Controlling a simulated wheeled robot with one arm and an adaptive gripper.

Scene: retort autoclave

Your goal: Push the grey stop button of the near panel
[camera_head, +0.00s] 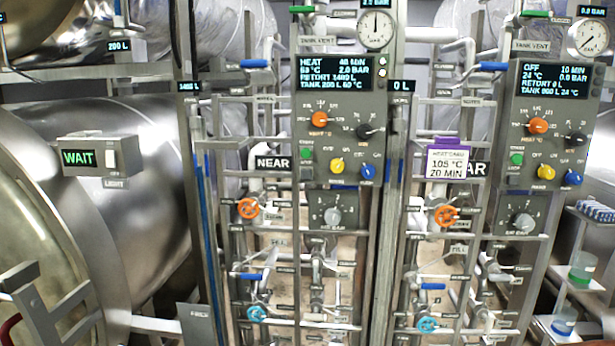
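The near panel (340,104) is the dark grey control box right of the "NEAR" sign (273,163). Its lit display (335,74) begins with "HEAT 40 MIN" and shows 2.0 BAR. On its lower left is a green button (305,154), with a small grey button (306,173) just below it. The grey button's label is too small to read. Orange (319,119), black (364,131), yellow (337,166) and blue (368,172) knobs sit to the right of these buttons. My gripper is not seen in this view.
A second, similar panel (555,108) stands at the right; its display begins with "OFF". A purple-topped card (447,161) hangs between the panels. Pipes with orange (248,209) and blue (257,314) valve wheels run below. A "WAIT" light box (88,157) is at the left.

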